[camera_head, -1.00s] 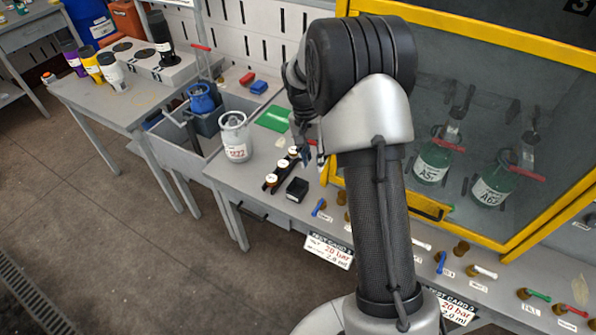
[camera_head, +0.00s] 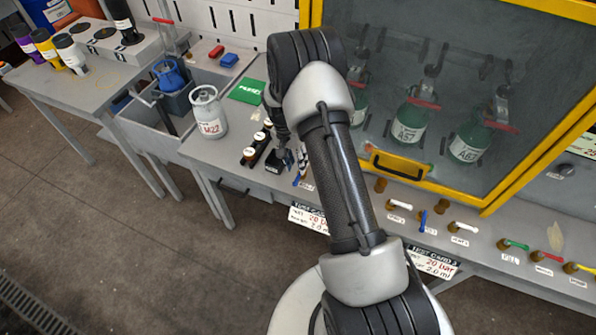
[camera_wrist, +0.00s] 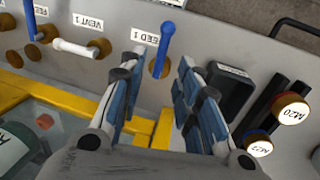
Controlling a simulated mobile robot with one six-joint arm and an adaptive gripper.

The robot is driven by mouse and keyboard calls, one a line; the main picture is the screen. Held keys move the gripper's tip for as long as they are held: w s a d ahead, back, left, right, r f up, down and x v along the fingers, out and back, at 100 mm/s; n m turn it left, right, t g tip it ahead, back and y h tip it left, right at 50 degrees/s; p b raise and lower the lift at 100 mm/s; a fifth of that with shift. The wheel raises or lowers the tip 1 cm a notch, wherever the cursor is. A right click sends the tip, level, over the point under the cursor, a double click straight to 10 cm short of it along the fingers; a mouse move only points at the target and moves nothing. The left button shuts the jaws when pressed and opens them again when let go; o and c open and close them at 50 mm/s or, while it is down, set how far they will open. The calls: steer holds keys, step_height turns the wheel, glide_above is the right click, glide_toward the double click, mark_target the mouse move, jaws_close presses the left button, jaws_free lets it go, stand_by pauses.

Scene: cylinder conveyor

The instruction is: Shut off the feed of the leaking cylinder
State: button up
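The blue FEED 1 valve handle (camera_wrist: 165,45) stands between the fingers of my gripper (camera_wrist: 163,68) in the wrist view, with gaps on both sides. My gripper is open. In the head view my gripper (camera_head: 288,160) is low over the bench's front edge, partly hidden by my arm. A white-handled VENT 1 valve (camera_wrist: 75,48) and another blue feed handle (camera_wrist: 31,18) are to the left. Green cylinders A57 (camera_head: 408,128) and A62 (camera_head: 470,140) stand behind the yellow-framed window; a third (camera_head: 358,103) is partly hidden by my arm. I cannot see which one leaks.
A black box (camera_wrist: 230,88) sits close to my right finger, next to a rack with round labelled caps (camera_wrist: 291,108). The yellow window frame (camera_wrist: 142,131) lies close below the fingers. A grey-white cylinder (camera_head: 208,112) stands on the bench at left. More valves (camera_head: 515,245) line the front edge.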

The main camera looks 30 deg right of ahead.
mark_target(299, 177)
steer(key=shift+s+d+f+b, duration=0.15)
steer(key=shift+f, duration=0.85)
steer(key=shift+s+d+f+b, duration=0.1)
steer(key=shift+f+b, duration=0.05)
steer(key=shift+f, duration=0.8)
steer(key=shift+c, duration=0.3)
jaws_close()
